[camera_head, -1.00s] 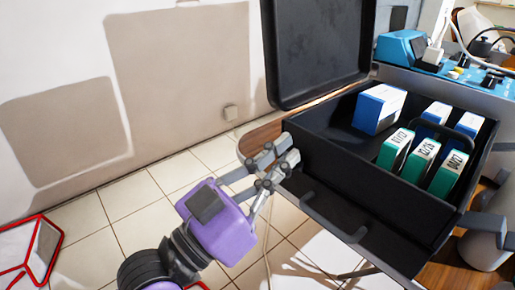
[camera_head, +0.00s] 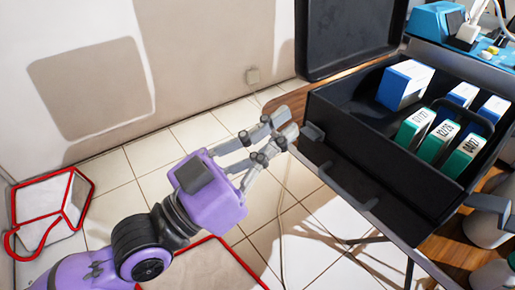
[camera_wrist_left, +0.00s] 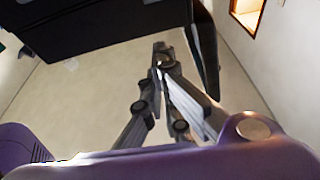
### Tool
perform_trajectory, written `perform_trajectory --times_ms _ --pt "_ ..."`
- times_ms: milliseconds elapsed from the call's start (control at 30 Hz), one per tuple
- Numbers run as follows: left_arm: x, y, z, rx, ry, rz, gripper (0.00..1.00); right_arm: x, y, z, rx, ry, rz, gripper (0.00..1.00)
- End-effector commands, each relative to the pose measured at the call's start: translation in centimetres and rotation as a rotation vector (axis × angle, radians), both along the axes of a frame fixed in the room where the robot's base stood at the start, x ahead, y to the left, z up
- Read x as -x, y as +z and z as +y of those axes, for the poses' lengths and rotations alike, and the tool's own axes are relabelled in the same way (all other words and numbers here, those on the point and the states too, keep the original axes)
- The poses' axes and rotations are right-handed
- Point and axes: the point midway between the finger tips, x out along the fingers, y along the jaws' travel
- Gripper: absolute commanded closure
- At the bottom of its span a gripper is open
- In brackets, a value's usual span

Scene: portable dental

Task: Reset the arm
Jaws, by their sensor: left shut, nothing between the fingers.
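My left gripper (camera_head: 283,126) is purple with grey fingers and is shut and empty. It is in the middle of the head view, just left of the open black case (camera_head: 345,190), near its handle side. I cannot tell whether the fingertips touch the case. In the left wrist view the fingers (camera_wrist_left: 160,58) come together, with the dark case (camera_wrist_left: 90,25) above them to the left. My left arm (camera_head: 150,240) reaches in from the lower left. My right gripper is not in view.
The case holds blue-and-white boxes (camera_head: 405,85) and green-and-white boxes (camera_head: 465,155). Its black lid (camera_head: 345,35) stands raised. A blue device (camera_head: 435,22) is behind.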

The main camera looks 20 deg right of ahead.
Motion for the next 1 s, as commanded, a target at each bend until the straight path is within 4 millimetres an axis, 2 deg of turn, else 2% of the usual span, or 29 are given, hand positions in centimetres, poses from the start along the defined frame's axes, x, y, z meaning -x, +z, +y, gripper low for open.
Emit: perform_trajectory --times_ms 100,300,567,667,733,767,867,1000 --pt "0.6 -0.9 1.7 -0.004 0.0 0.001 1.0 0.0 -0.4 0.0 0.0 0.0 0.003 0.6" --pt "1.2 -1.3 3.4 -0.001 0.0 0.001 1.0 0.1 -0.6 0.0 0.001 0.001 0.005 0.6" --pt "1.4 -1.5 3.7 -0.004 -0.003 0.007 1.0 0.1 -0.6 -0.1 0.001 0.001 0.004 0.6" --pt "1.1 -2.5 3.5 -0.053 0.009 -0.009 1.0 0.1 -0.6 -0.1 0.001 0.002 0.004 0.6" --pt "0.2 -3.2 3.5 -0.098 0.04 -0.043 1.0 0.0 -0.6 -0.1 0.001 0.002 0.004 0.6" --pt "-0.3 -3.7 3.5 -0.114 0.061 -0.051 1.0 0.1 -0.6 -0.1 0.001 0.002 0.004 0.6" --pt "-2.0 -7.3 4.4 -0.174 0.155 -0.022 1.0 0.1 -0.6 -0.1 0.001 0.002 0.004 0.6" --pt "-3.2 -13.2 6.6 -0.245 0.281 0.067 1.0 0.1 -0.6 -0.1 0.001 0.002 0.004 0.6"
